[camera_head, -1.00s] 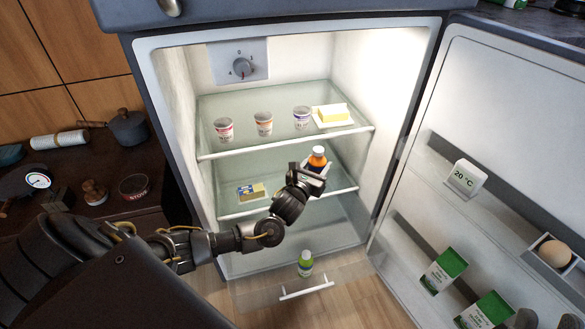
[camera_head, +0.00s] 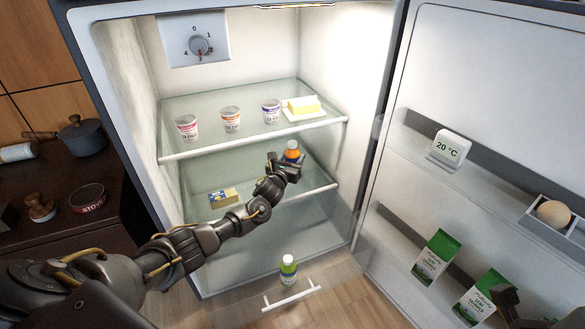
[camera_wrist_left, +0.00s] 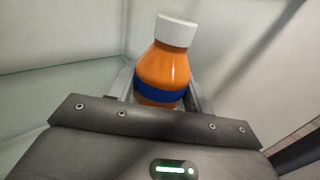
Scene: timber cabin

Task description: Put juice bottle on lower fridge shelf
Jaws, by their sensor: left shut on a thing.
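The orange juice bottle (camera_head: 292,151) has a white cap and a blue band. My left gripper (camera_head: 286,167) is shut on it. In the left wrist view the bottle (camera_wrist_left: 165,72) stands slightly tilted between the jaws, its base hidden. In the head view it is inside the open fridge, between the upper and lower glass shelves, over the right part of the lower shelf (camera_head: 322,189). I cannot tell whether its base touches the shelf. A dark part of what seems to be my right gripper (camera_head: 510,304) shows at the lower right edge; its jaws are unclear.
A yellow-blue box (camera_head: 223,197) sits on the lower shelf's left. Several cups and a butter dish (camera_head: 303,108) stand on the upper shelf (camera_head: 225,148). A green bottle (camera_head: 288,272) is below, by the drawer. The open door (camera_head: 470,80) holds cartons and an egg.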

